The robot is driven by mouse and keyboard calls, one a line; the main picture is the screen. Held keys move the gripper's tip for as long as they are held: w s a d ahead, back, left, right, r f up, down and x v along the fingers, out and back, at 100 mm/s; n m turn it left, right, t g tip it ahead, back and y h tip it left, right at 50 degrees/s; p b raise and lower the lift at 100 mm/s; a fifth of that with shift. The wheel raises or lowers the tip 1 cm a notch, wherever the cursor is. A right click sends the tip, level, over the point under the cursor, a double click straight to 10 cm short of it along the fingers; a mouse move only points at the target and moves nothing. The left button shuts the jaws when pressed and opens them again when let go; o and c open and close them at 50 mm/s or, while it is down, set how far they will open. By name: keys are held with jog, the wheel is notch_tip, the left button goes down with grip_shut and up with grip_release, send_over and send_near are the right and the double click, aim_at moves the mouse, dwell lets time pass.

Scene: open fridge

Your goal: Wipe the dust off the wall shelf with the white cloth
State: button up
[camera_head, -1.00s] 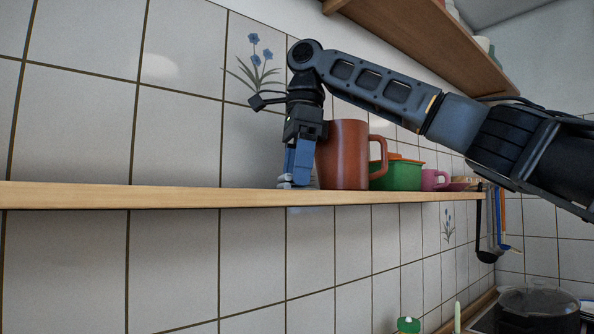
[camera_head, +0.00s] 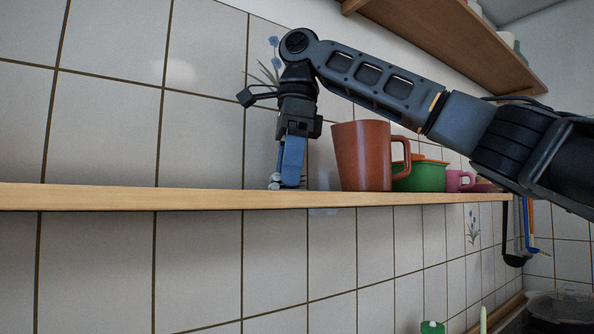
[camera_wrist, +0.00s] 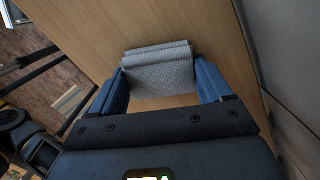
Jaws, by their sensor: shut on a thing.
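The wall shelf (camera_head: 120,198) is a long light-wood board on the tiled wall in the head view. Its wooden top (camera_wrist: 85,25) also shows in the wrist view. My gripper (camera_head: 288,182) points down at the shelf, left of the brown-red mug. In the wrist view my gripper (camera_wrist: 160,85) is shut on the white cloth (camera_wrist: 158,68), which looks grey and folded between the blue fingers. In the head view a small pale bit of the cloth (camera_head: 274,181) shows at the fingertips, at shelf level. I cannot make out any dust.
The brown-red mug (camera_head: 362,157) stands just right of my gripper. A green container (camera_head: 424,177) and a pink cup (camera_head: 455,181) stand farther right. An upper shelf (camera_head: 450,40) hangs above. Utensils (camera_head: 513,235) hang below the right end. The shelf's left part looks clear.

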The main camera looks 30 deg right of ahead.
jog(key=shift+a+f, duration=0.15)
jog(key=shift+a, duration=3.25)
jog(key=shift+r, duration=3.1)
